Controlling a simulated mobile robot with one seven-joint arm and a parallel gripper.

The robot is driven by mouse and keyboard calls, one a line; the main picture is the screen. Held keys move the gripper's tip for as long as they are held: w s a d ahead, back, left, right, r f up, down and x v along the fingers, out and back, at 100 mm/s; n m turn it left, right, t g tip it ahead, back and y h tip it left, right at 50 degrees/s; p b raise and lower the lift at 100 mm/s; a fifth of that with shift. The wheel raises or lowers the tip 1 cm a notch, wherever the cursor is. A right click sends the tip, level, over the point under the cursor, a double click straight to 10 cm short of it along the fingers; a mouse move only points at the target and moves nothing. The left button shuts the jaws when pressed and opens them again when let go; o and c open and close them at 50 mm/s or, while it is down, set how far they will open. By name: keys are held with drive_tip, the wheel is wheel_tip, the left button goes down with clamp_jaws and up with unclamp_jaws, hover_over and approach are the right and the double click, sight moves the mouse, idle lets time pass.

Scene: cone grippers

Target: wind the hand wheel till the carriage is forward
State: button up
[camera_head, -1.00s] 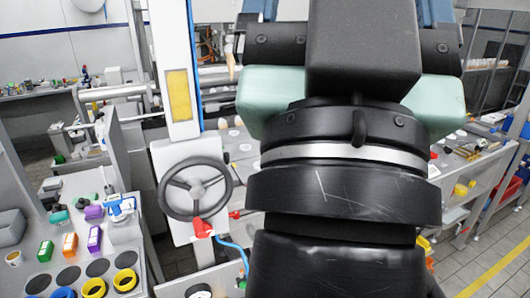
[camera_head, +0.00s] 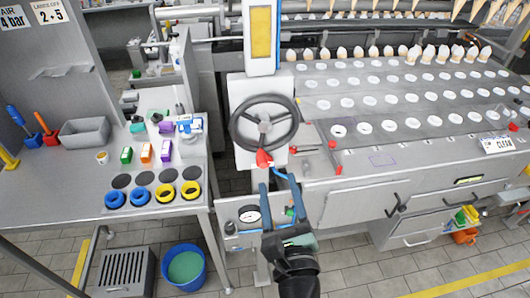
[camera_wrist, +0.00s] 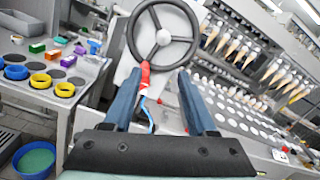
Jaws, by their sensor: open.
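The dark hand wheel (camera_head: 264,123) has three spokes and is mounted on a white upright housing. A red handle (camera_head: 264,158) sits at the bottom of its rim. My gripper (camera_head: 281,184) is open and empty, below and slightly right of the wheel. In the wrist view the wheel (camera_wrist: 163,37) is ahead, and the red handle (camera_wrist: 144,76) appears between my two blue fingers (camera_wrist: 158,78), nearer the left one. I cannot tell the depth between fingertips and handle. I cannot tell for sure which part is the carriage.
A plate with rows of round holes (camera_head: 345,100) lies right of the wheel, cones above it. A grey bench (camera_head: 60,185) with yellow and blue rings stands left. A blue bucket (camera_head: 184,268) is on the floor. A blue hose and a round gauge (camera_head: 250,214) are near my gripper.

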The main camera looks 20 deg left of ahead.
sight(264, 167)
wheel_tip(264, 167, down, 4)
drive_tip(key=s+m, duration=0.2)
drive_tip(key=m, duration=0.2)
drive_tip(key=x, duration=0.6)
drive_tip(key=p+x, duration=0.1)
drive_tip(key=x, duration=0.6)
drive_tip(key=shift+a+f+p, duration=0.15)
drive_tip(key=shift+f+p, duration=0.05)
drive_tip(key=shift+p, duration=0.1)
clamp_jaws()
idle(0.5)
